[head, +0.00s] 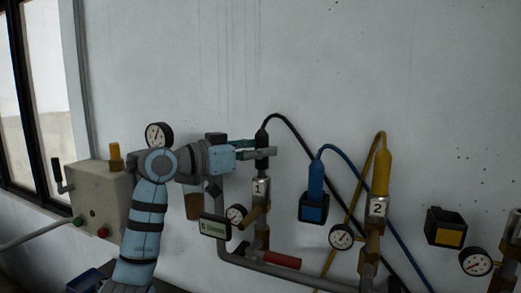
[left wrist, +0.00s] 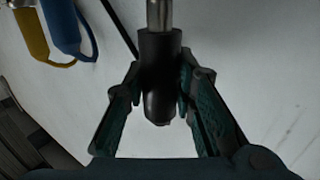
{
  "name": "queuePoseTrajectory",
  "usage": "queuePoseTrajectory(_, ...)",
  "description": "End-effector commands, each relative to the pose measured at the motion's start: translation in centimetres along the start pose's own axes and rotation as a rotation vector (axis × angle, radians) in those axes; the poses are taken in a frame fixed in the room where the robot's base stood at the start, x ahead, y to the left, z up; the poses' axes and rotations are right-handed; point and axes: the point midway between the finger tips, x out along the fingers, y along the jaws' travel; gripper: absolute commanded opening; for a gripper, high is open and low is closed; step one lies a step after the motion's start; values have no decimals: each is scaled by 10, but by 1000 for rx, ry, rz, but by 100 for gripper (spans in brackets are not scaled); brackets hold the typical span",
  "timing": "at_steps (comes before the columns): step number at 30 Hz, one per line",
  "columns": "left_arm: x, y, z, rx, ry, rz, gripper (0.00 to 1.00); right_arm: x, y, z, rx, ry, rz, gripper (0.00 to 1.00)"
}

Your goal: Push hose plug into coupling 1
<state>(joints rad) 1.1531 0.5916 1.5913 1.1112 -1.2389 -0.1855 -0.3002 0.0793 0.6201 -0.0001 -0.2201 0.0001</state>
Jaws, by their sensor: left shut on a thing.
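The black hose plug (head: 262,140) is upright on the wall side of the scene, its black hose arching up and away to the right. My left gripper (head: 256,153) is shut around its body from the left. Coupling 1 (head: 260,189), a metal collar marked "1", stands directly below the plug. In the left wrist view the fingers (left wrist: 160,90) clasp both sides of the black plug (left wrist: 158,60), and a bright metal cylinder (left wrist: 159,14) shows at its end. I cannot tell whether the plug is seated in the coupling. My right gripper is not in view.
A blue plug (head: 315,180) sits in a dark holder to the right. A yellow plug (head: 382,172) stands on coupling 2 (head: 377,207). Gauges, pipes and a red-handled valve (head: 282,259) lie below. A grey control box (head: 100,200) is at left.

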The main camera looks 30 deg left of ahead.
Motion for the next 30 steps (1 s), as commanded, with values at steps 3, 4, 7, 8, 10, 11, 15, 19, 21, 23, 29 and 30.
queuePoseTrajectory(3,0,0,4,0,0,0,0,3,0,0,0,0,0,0)
queuePoseTrajectory(4,0,0,4,0,0,0,0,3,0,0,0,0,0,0)
queuePoseTrajectory(7,0,0,7,0,0,0,0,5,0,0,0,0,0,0)
queuePoseTrajectory(8,0,0,8,0,0,0,0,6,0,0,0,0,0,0)
queuePoseTrajectory(10,0,0,9,0,0,0,0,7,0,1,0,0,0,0)
queuePoseTrajectory(11,0,0,10,0,0,0,0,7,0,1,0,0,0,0)
queuePoseTrajectory(15,0,0,14,0,0,0,0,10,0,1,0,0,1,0)
queuePoseTrajectory(19,0,0,17,0,0,0,0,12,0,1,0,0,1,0)
queuePoseTrajectory(21,0,0,19,0,0,0,0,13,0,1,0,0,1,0)
queuePoseTrajectory(23,0,0,20,0,0,0,26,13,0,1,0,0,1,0)
queuePoseTrajectory(29,0,0,19,0,0,0,48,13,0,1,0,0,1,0)
queuePoseTrajectory(30,0,0,18,0,0,0,48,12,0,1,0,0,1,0)
